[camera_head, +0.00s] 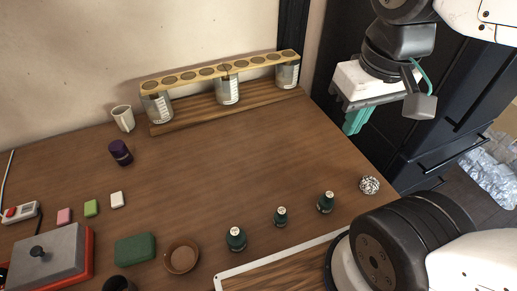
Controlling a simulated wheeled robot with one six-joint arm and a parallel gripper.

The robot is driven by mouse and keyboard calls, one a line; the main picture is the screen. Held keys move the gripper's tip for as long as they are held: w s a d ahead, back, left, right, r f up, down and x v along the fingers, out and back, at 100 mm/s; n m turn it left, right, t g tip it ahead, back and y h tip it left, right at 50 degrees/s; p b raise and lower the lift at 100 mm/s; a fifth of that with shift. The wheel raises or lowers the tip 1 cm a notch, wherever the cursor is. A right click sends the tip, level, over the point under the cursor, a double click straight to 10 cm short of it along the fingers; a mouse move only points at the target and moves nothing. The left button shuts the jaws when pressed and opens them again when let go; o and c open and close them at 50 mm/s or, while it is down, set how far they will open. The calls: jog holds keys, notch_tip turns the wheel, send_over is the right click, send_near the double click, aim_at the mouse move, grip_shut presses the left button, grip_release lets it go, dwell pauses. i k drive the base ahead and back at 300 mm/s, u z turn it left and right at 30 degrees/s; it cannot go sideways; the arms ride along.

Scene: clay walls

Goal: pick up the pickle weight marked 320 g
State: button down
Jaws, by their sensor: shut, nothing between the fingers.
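Three dark green weight-like pieces with pale tops stand upright in a slanting row near the front of the table: a larger left one (236,239), a smaller middle one (281,217) and a right one (326,203). Their markings are too small to read, so I cannot tell which is 320 g. My gripper (356,121) has teal fingers, shut and empty. It hangs at the upper right, in front of the dark cabinet, apart from all three pieces.
A wooden rack (222,69) with glass jars stands at the back. A foil ball (369,185) lies near the right edge. A white cup (123,118), purple cylinder (120,152), small coloured blocks, green box (135,249) and brown bowl (182,258) are leftward. The table's middle is clear.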

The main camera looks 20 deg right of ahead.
aim_at(280, 218)
jog(key=z, duration=0.05)
jog(key=k, duration=1.15)
jog(key=z, duration=0.85)
